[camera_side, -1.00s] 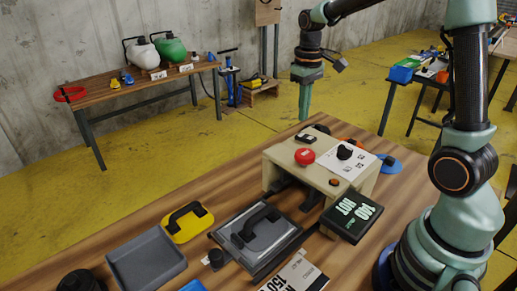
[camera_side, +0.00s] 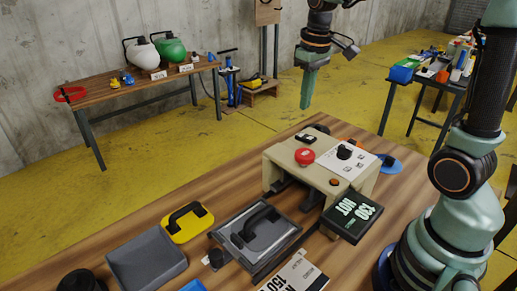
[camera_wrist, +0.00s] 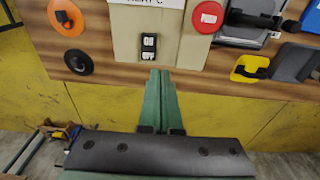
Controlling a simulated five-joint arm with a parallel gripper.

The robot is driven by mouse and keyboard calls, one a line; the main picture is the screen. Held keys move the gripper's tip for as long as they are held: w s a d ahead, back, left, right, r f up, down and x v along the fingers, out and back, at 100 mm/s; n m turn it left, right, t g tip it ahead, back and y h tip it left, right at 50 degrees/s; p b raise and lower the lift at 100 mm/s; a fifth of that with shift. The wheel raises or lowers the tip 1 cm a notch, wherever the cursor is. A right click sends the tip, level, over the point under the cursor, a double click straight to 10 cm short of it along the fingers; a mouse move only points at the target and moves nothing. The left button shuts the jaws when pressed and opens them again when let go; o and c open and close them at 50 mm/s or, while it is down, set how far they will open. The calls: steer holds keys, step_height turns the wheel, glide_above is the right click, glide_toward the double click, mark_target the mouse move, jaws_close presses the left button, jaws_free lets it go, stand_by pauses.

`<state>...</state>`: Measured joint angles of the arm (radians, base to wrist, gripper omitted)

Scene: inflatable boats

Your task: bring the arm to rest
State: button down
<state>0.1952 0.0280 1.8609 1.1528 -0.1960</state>
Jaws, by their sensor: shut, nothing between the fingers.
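My gripper (camera_side: 306,102) hangs in the air above the far edge of the wooden workbench (camera_side: 345,275), fingers pointing down and together. In the wrist view the green fingers of my gripper (camera_wrist: 160,74) lie side by side with nothing between them. The fingers are apart from the machine.
A side table with pumps (camera_side: 142,54) and another cluttered table (camera_side: 438,75) stand behind. Air around my gripper is clear.

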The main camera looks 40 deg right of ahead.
steer(key=s+a+r+t, duration=0.1)
steer(key=s+a+t, duration=0.3)
steer(key=s+a, duration=0.3)
steer(key=shift+s+a+r, duration=0.2)
steer(key=shift+s+a, duration=0.05)
steer(key=shift+s, duration=1)
